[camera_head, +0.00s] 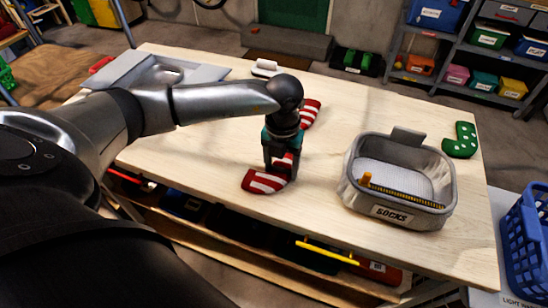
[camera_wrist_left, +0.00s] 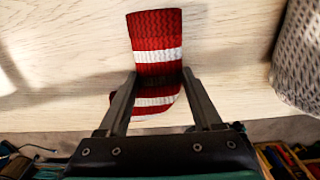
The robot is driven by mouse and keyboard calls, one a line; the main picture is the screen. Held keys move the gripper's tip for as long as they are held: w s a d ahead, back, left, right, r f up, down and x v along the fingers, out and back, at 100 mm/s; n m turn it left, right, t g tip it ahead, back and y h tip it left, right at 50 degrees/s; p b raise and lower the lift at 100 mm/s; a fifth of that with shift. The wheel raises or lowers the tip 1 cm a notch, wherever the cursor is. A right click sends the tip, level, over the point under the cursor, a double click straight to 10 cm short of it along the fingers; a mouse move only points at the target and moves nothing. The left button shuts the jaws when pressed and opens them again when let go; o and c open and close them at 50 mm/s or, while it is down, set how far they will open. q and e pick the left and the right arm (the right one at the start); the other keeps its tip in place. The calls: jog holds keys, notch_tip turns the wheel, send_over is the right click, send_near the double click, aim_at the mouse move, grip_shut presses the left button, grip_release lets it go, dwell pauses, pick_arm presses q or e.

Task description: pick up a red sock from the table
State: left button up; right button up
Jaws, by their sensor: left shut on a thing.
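A red sock with white stripes (camera_head: 263,182) lies on the wooden table (camera_head: 330,110) near its front edge. My left gripper (camera_head: 281,172) points down at it and is shut on it; the sock (camera_wrist_left: 156,35) shows between the two fingers (camera_wrist_left: 158,85) in the left wrist view. The sock looks to be at or just above the table top; I cannot tell which. A second red and white striped sock (camera_head: 310,111) lies farther back, partly hidden behind my left arm. My right gripper is not in view.
A grey basket labelled SOCKS (camera_head: 400,205) stands to the right of the gripper. A green spotted sock (camera_head: 461,140) lies at the table's right edge. A grey folding board (camera_head: 130,75) lies at the back left. A blue basket (camera_head: 527,235) stands off the table's right side.

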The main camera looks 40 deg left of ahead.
pick_arm(q)
jog(key=shift+c, duration=0.5)
